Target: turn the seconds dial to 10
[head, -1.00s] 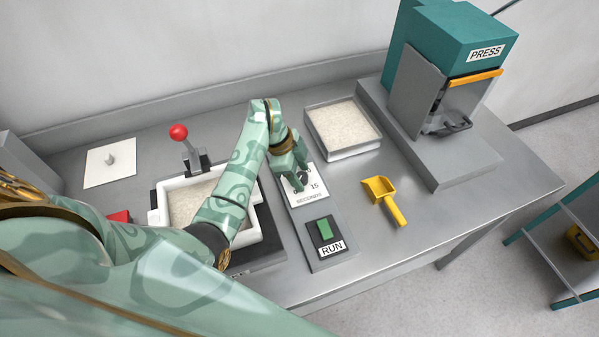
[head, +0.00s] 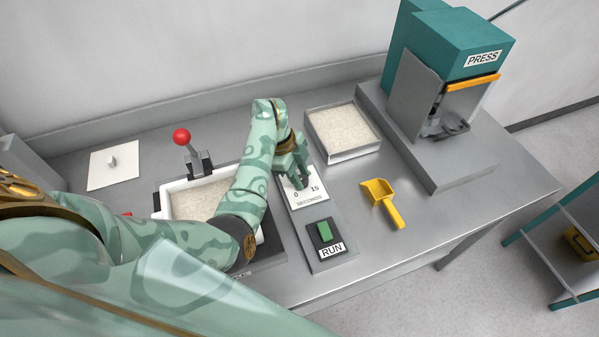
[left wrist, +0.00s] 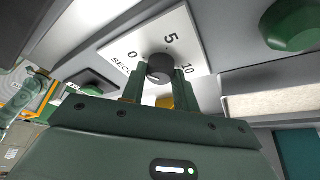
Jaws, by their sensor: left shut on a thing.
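The seconds dial is a dark round knob (left wrist: 160,68) on a white plate (head: 312,199). The plate reads 0 and 15 in the head view, and 0, 5 and 10 in the left wrist view. My left gripper (head: 298,182) points down at the plate. In the left wrist view its fingers (left wrist: 158,90) stand on both sides of the knob and are shut on it. The gripper hides most of the knob in the head view. I cannot tell which number the knob points to. My right gripper is not in view.
The green RUN button (head: 325,231) is just in front of the dial plate. A yellow scoop (head: 385,205) lies to the right, and a tray of pale grains (head: 350,154) stands behind. A red-knobbed lever (head: 182,137) rises at left. The press (head: 455,50) stands back right.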

